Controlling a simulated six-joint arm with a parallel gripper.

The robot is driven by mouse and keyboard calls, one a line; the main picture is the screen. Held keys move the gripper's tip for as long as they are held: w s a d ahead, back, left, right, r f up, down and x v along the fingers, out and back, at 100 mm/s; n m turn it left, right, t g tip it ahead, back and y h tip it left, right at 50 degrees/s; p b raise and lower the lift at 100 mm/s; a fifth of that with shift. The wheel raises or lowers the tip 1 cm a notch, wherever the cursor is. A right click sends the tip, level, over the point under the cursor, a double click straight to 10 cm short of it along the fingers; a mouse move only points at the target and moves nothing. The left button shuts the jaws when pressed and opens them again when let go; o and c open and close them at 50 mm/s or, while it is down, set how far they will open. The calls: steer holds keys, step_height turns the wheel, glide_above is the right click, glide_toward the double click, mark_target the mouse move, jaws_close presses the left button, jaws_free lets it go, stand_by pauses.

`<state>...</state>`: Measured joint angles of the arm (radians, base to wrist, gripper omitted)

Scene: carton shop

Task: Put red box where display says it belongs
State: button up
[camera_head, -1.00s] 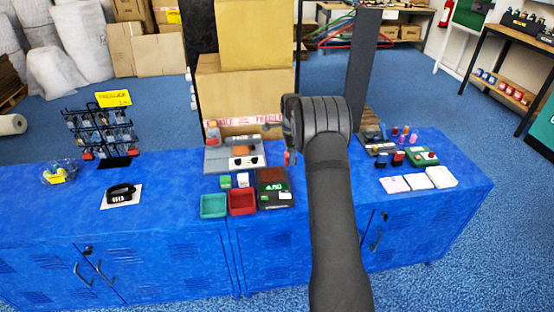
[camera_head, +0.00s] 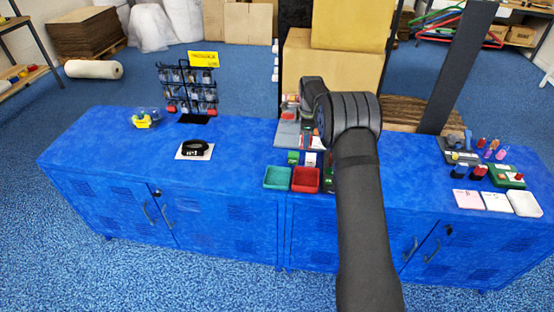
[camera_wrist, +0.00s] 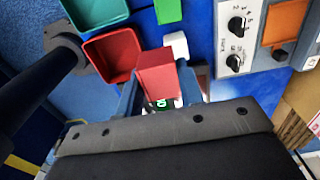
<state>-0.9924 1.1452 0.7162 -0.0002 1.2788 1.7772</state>
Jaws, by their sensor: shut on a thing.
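My gripper (camera_wrist: 160,83) is shut on the red box (camera_wrist: 157,72), which it holds upright between its blue fingers in the wrist view. In the head view my arm mostly hides the gripper and box. A black display (camera_wrist: 162,103) with green and white marks shows below the box in the wrist view, mostly covered, so its text cannot be read. A teal tray (camera_head: 277,178) and a red tray (camera_head: 305,180) stand side by side at the bench's front. In the wrist view the red tray (camera_wrist: 112,55) is just left of the box and the teal tray (camera_wrist: 97,12) beyond it.
A green block (camera_wrist: 168,10) and a white block (camera_wrist: 177,45) stand beside the trays. A grey panel with knobs (camera_wrist: 235,38) is to the right. A black bracelet (camera_head: 193,147) lies on a white card further left. Pale pads (camera_head: 496,201) lie at right. The blue bench (camera_head: 110,145) has bare room at left.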

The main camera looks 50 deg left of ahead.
glide_above(276, 160)
step_height(276, 160, down, 7)
steer(key=shift+w+r, duration=0.1)
steer(key=shift+w, duration=0.05)
steer(key=shift+a+f, duration=0.1)
steer(key=shift+f, duration=1.95)
steer(key=shift+f, duration=0.2)
steer(key=o, duration=1.1)
step_height(276, 160, up, 12)
steer(key=shift+r, duration=0.2)
